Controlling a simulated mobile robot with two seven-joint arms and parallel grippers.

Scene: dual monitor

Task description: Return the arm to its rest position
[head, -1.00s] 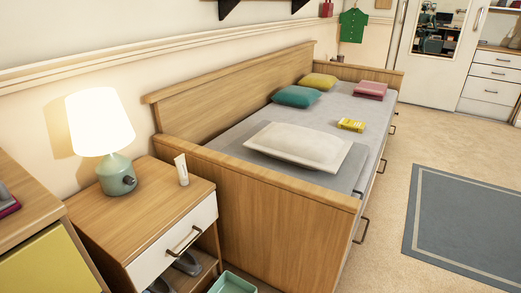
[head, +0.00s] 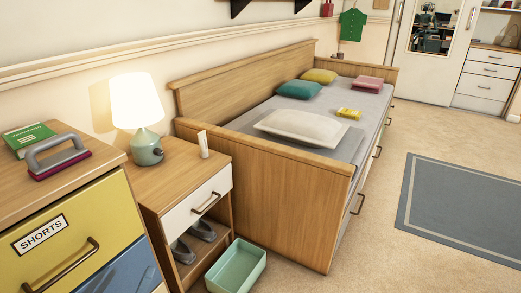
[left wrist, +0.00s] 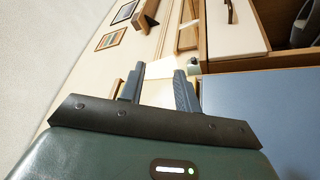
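My left gripper (left wrist: 159,68) shows in the left wrist view. Its two dark fingers stand apart with a gap between them, and I see nothing held. Beyond the fingers are a pale wall, wooden furniture edges and a blue panel (left wrist: 262,110) at the right. Neither gripper can be clearly made out in the head view. My right gripper is in neither view.
A dresser with a yellow SHORTS drawer (head: 78,222) stands at the left, bearing a green book (head: 30,138) and a grey-handled brush-like thing (head: 58,158). A nightstand (head: 176,168) holds a lit lamp (head: 138,100). A teal bin (head: 236,268) is on the floor. Open floor lies right of the bed (head: 265,200).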

